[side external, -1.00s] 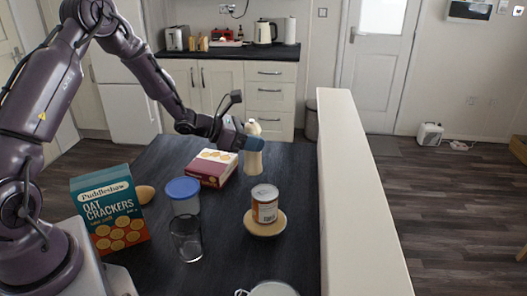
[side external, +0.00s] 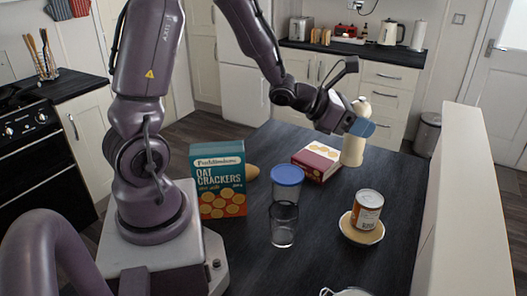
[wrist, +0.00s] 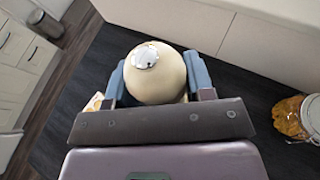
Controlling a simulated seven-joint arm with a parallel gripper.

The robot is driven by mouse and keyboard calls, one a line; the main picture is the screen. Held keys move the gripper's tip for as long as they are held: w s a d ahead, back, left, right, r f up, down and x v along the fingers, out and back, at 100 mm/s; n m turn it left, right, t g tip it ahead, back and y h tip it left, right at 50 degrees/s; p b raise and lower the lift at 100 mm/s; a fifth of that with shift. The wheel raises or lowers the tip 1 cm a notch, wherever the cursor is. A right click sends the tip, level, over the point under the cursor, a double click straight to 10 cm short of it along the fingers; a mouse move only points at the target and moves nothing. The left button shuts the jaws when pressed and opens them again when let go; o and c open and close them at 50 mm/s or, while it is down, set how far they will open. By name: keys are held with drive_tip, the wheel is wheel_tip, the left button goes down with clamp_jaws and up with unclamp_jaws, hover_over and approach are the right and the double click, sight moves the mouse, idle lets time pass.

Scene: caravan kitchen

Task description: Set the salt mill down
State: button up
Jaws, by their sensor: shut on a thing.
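The salt mill (side external: 353,148) is a tall cream mill, standing upright at the far right of the dark table, beside the red and cream box. My gripper (side external: 361,127), with blue fingers, is shut around its upper body. In the wrist view, the mill's round cream head with a silver cap (wrist: 146,56) sits between the two fingers of my gripper (wrist: 158,80). The mill's base is at or very close to the tabletop; I cannot tell whether it touches.
The red and cream box (side external: 316,161) lies just left of the mill. A cream ledge (side external: 462,190) borders the right.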

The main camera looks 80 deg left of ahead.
drive_tip(key=d+r+m+g+h, duration=0.2)
drive_tip(key=d+r+m+h, duration=0.2)
drive_tip(key=d+m+h, duration=0.15)
drive_tip(key=s+a+f+m+g, duration=0.4)
drive_tip(key=s+f+m+g, duration=0.2)
drive_tip(key=m+g, duration=0.4)
drive_tip(key=s+a+f+m+g, duration=0.4)
drive_tip(key=s+f+m+g, duration=0.1)
drive_tip(key=m+g, duration=0.5)
drive_tip(key=s+a+r+m+y, duration=0.1)
drive_tip(key=s+a+m+y, duration=0.4)
drive_tip(key=a+m+y, duration=0.5)
drive_tip(key=s+a+r+m+y, duration=0.1)
drive_tip(key=s+a+m+y, duration=0.3)
drive_tip(key=a+m+y, duration=0.65)
drive_tip(key=w+a+f+n, duration=0.1)
drive_tip(key=w+a+f, duration=0.3)
drive_tip(key=a+f, duration=0.2)
drive_tip(key=w+a+f+n+h, duration=0.1)
drive_tip(key=w+a+f, duration=0.3)
drive_tip(key=a+f, duration=0.3)
drive_tip(key=shift+w+a+t, duration=0.15)
drive_tip(key=shift+a+t, duration=0.15)
drive_tip(key=shift+t, duration=0.1)
